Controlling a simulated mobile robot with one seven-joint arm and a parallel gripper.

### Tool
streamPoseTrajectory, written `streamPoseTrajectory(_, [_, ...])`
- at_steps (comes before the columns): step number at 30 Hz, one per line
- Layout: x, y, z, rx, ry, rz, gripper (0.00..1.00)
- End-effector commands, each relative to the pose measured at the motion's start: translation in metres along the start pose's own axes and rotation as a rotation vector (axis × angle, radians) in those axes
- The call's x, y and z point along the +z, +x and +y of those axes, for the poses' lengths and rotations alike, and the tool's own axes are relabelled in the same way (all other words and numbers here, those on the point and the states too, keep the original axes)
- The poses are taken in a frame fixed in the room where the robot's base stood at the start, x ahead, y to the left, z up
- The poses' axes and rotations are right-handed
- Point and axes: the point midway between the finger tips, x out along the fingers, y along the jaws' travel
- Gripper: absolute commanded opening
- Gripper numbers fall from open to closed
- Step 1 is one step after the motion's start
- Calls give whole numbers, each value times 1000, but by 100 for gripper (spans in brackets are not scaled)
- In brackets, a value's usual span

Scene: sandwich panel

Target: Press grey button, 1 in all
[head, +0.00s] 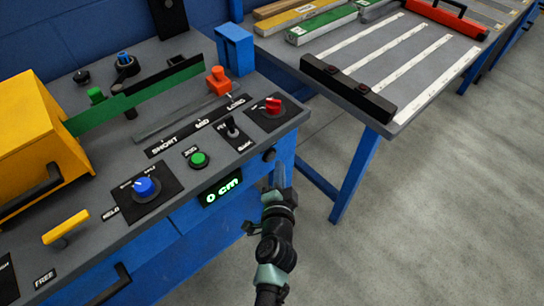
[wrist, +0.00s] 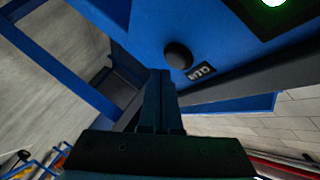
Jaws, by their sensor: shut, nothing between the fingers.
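A dark grey round button (head: 269,154) sits on the blue front face of the bench, near its right corner. In the wrist view the same button (wrist: 178,56) shows as a dark disc with a small white-lettered label beside it. My gripper (head: 280,170) is in front of that face, just below and right of the button in the head view. In the wrist view its closed fingers (wrist: 160,78) point toward the bench, with the tips a little below the button in the picture. The fingers are shut and empty. I cannot tell the exact gap to the panel.
On the bench top are a green button (head: 198,159), a blue knob (head: 146,188), a red switch (head: 273,106) and a yellow handle (head: 66,226). A green "0 cm" display (head: 221,188) is left of my gripper. A second table (head: 440,70) stands right. The floor (head: 420,210) is clear.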

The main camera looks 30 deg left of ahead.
Motion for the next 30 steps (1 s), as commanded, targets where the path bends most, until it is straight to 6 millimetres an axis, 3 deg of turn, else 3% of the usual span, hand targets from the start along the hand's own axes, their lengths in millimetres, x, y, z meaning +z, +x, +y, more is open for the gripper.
streamPoseTrajectory(15, [-23,-32,26,1,1,2,0])
streamPoseTrajectory(30, [-24,-34,25,0,0,1,0])
